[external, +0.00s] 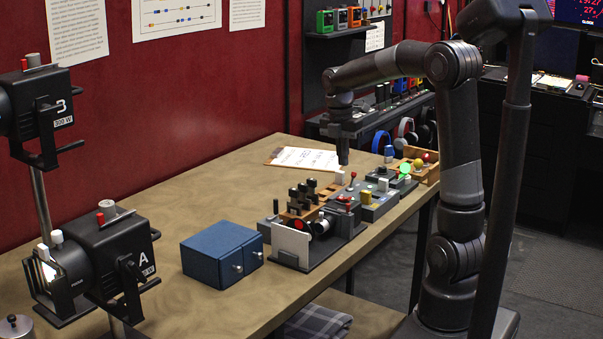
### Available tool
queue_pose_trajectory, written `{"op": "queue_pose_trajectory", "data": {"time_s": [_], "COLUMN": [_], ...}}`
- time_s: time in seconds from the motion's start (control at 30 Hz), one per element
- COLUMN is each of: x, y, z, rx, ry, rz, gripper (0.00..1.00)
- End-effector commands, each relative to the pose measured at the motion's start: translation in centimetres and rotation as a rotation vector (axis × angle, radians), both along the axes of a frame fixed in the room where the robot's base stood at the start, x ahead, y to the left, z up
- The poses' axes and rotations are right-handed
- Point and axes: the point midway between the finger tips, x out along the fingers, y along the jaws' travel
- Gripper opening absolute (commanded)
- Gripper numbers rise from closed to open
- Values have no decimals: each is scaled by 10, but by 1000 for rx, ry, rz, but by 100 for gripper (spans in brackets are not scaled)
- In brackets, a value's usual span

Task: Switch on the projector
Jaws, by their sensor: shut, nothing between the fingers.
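Nothing in view carries a readable projector label. A row of small control units (379,208) runs along the right edge of the table, with buttons, levers and knobs on it. A glowing green round button (405,168) and a yellow button (366,197) show on it. A unit with a white upright panel (290,244) and a red round part stands at the near end. My gripper (343,160) points down, shut and empty, close above a white block-shaped button (340,177). I cannot tell whether they touch.
A clipboard (303,158) lies at the back. The table's left middle is clear.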

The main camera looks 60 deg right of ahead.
Motion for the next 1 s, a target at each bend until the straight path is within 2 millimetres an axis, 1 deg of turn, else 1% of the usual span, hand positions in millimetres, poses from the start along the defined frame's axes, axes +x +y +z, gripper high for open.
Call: {"op": "queue_pose_trajectory", "data": {"time_s": [0.03,0.1,0.2,0.3,0.4,0.77,0.87,1.0], "x": [2,3,4,4,4,6,13,27], "y": [0,-1,-1,-1,-1,-1,-1,-1], "z": [10,21,33,40,42,42,41,38], "rx": [-1,-1,-1,-1,-1,1,3,7], "ry": [-3,-3,-1,0,0,12,49,136], "rz": [0,-1,-1,-1,-2,-1,3,5], "gripper": [0,0,0,0,0,0,0,0]}}
